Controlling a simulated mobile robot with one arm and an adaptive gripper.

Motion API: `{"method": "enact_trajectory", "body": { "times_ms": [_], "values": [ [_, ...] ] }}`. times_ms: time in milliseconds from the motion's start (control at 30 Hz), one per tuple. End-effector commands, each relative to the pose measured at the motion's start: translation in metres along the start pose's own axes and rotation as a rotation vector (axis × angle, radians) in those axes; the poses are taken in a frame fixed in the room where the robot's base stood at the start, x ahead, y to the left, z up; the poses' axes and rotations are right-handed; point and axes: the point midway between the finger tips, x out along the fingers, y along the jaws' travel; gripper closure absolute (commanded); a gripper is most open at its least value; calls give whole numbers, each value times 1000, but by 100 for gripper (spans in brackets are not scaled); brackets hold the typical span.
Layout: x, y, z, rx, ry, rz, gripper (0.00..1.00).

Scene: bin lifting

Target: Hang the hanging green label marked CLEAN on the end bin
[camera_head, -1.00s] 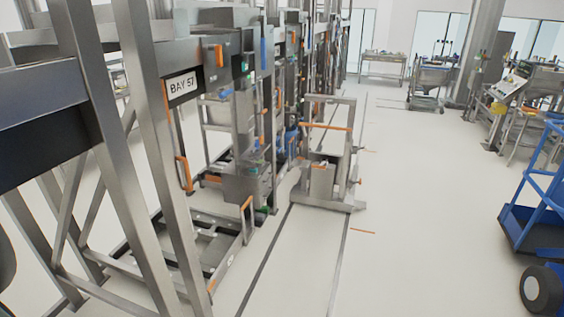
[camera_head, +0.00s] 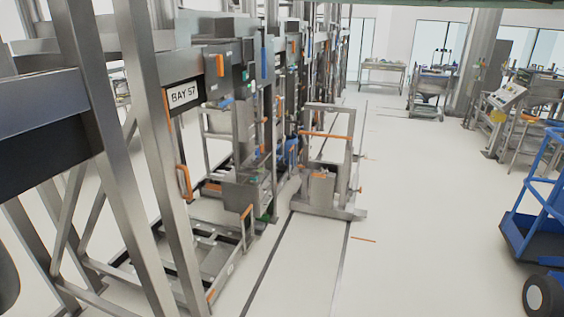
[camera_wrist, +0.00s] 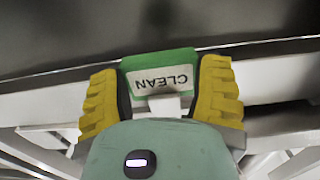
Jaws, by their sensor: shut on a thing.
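In the wrist view, the green label (camera_wrist: 163,62) shows its white patch with the word CLEAN, upside down in the picture. It sits between the yellow ribbed fingers of my gripper (camera_wrist: 162,98), which is shut on it. A dark smooth surface (camera_wrist: 100,25) with a pale rim fills the top of this view, just beyond the label's upper edge. It may be the end bin, but I cannot tell, nor whether the label touches it. My gripper and the label are not seen in the head view.
In the head view, a steel rack frame with a BAY 57 sign (camera_head: 184,95) stands close on the left. A wheeled steel trolley (camera_head: 325,185) stands mid-floor. A blue cart (camera_head: 535,215) is at the right edge. The pale floor (camera_head: 430,230) between them is clear.

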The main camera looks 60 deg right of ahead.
Motion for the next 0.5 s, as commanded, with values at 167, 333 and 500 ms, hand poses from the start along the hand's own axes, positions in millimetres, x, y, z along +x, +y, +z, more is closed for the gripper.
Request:
{"method": "enact_trajectory", "body": {
  "times_ms": [167, 333, 500],
  "values": [
    [0, -1, 4, 1, 1, -2, 61],
    [0, -1, 4, 0, 1, -2, 61],
    [0, -1, 4, 0, 1, -3, 28]
  ]
}}
